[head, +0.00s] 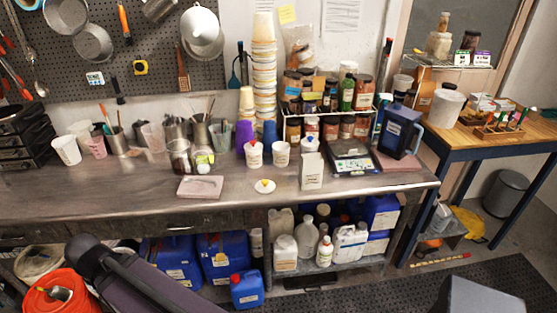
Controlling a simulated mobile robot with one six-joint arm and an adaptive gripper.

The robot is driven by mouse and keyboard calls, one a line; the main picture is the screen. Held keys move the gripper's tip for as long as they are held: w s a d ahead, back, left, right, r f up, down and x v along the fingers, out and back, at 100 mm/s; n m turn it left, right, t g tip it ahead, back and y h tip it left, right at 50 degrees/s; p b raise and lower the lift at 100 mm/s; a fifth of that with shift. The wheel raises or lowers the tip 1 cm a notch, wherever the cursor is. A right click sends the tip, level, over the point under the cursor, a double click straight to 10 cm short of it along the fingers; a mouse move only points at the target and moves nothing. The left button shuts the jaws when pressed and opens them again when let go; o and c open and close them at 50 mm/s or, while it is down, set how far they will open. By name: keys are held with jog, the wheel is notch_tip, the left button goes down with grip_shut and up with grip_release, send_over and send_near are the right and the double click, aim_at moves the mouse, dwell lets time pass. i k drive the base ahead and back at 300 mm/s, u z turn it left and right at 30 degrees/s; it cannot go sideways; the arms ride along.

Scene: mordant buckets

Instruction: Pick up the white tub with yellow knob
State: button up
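A small, low white tub with a yellow knob (262,188) sits on the metal bench, near the middle of its front part. Two taller white tubs stand behind it, one with a red knob (254,160) and one with a blue knob (280,159). Nothing touches the yellow-knob tub. A dark arm link of mine crosses the lower left, in front of the bench. My gripper's fingers do not show in the head view.
The metal bench (110,200) is clear in front. A pinkish block (200,187) lies left of the tub; a white carton (312,171) stands to its right, then a scale (350,160). A stack of paper cups (263,90) rises behind. Jugs stand underneath.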

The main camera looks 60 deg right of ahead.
aim_at(280, 149)
jog(key=u, duration=0.1)
jog(key=k, duration=1.4)
jog(key=z, duration=1.9)
jog(key=i, duration=0.95)
jog(key=u, duration=0.15)
